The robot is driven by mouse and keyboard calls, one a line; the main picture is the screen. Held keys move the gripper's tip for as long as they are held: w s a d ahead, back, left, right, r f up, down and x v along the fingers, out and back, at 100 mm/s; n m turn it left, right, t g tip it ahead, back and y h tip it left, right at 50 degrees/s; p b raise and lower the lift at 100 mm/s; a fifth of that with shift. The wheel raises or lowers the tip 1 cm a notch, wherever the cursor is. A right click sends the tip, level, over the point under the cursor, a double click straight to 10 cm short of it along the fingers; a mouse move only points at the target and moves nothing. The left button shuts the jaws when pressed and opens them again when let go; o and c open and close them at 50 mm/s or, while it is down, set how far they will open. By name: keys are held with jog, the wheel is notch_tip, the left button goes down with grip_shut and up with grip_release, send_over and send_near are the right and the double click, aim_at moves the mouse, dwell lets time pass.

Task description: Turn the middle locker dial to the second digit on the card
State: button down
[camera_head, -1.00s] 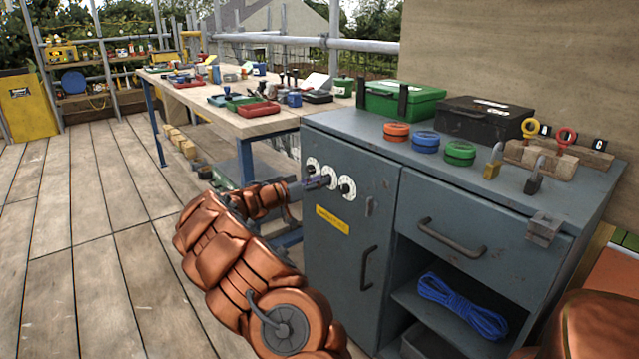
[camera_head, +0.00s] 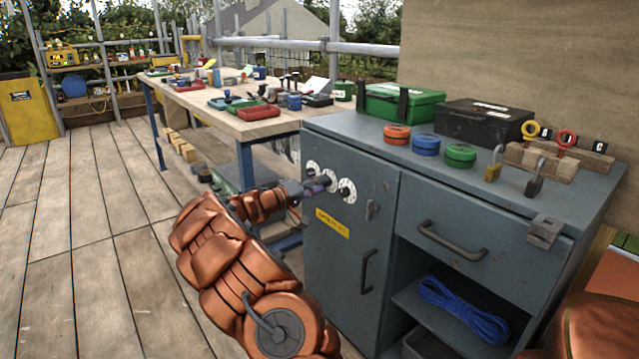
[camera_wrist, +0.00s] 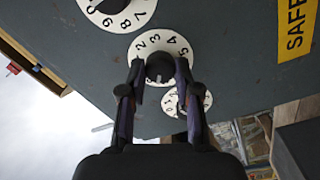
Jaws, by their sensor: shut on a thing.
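The locker (camera_head: 345,235) is a blue-grey cabinet door with three white numbered dials in a slanting row. My gripper (camera_head: 318,184) is at the middle dial. In the wrist view, the fingertips of my gripper (camera_wrist: 160,68) are closed on the black knob of the middle dial (camera_wrist: 143,46), one finger on each side. Digits 2, 3, 4 and 5 show on its upper rim; the fingers hide part of the rest. Another dial (camera_wrist: 134,17) shows at the top, and a third (camera_wrist: 202,99) lies partly behind my right finger. I cannot identify the card.
A yellow label (camera_head: 332,222) and door handle (camera_head: 367,270) are below the dials. A drawer handle (camera_head: 452,240) sticks out at right. Tins, boxes and padlocks stand on the cabinet top (camera_head: 375,145). A workbench (camera_head: 225,118) stands behind; the deck at left is clear.

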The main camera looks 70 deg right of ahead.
jog(key=n+p, duration=0.6)
jog(key=n, duration=0.4)
jog(key=shift+n, duration=0.4)
dwell(0.4)
jog(key=c, duration=0.8)
grip_release()
jog(key=v, duration=1.2)
jog(key=shift+s+a, duration=0.1)
jog(key=shift+s, duration=0.05)
jog(key=shift+p, duration=0.3)
